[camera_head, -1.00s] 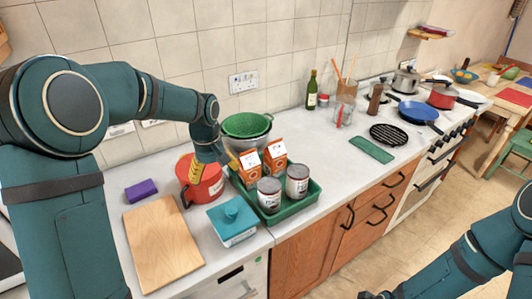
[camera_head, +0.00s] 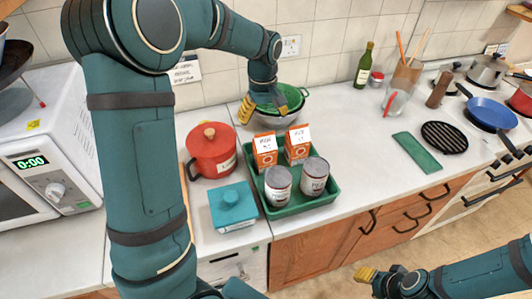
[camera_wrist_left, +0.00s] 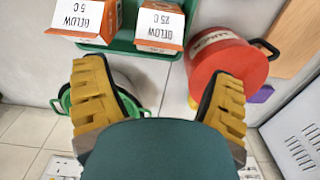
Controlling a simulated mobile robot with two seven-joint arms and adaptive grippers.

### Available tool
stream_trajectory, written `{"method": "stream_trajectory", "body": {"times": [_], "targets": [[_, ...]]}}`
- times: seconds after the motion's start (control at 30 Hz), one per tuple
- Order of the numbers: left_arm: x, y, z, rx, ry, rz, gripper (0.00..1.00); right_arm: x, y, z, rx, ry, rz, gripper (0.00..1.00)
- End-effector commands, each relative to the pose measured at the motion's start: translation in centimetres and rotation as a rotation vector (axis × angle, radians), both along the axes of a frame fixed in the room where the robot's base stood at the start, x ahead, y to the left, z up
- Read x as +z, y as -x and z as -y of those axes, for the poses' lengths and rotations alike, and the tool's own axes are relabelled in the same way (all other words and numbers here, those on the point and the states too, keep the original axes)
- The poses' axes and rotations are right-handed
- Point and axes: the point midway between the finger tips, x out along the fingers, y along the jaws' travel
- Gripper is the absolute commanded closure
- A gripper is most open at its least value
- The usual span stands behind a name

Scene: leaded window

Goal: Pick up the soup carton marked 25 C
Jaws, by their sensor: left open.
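Two orange-and-white soup cartons stand side by side at the back of a green tray (camera_head: 329,193). In the left wrist view, the label on the right carton (camera_wrist_left: 160,27) reads 25 C and the left carton (camera_wrist_left: 86,18) reads below 5 C. The views face opposite ways, so the 25 C carton appears as the left one (camera_head: 265,152) in the head view, with the other (camera_head: 298,144) to its right. My left gripper (camera_head: 269,108) is open and empty, behind and above the cartons, apart from them. My right gripper (camera_head: 366,275) is low at front right; its jaw state is unclear.
Two cans (camera_head: 277,186) (camera_head: 314,178) stand before the cartons. A red pot (camera_head: 211,150) and a teal box (camera_head: 233,206) are left of the tray. A green colander (camera_head: 288,98) is behind, near my left gripper.

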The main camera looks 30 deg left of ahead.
Motion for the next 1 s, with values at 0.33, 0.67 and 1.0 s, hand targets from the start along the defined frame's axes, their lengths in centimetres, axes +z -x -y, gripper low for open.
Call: {"method": "stream_trajectory", "body": {"times": [0.33, 0.67, 1.0], "targets": [[-3.9, 0.0, 0.0, 0.0, 0.0, 0.0, 0.16, -0.4, 0.0, 0.0, 0.0, 0.001, 0.001, 0.53], [-8.0, 0.4, 0.4, 0.0, 0.001, -0.002, 0.16, -0.7, -0.1, 0.0, -0.001, 0.002, 0.001, 0.53], [-9.0, 0.3, 0.4, -0.001, 0.001, 0.001, 0.16, -0.7, -0.1, 0.0, -0.001, 0.002, 0.001, 0.53]]}}
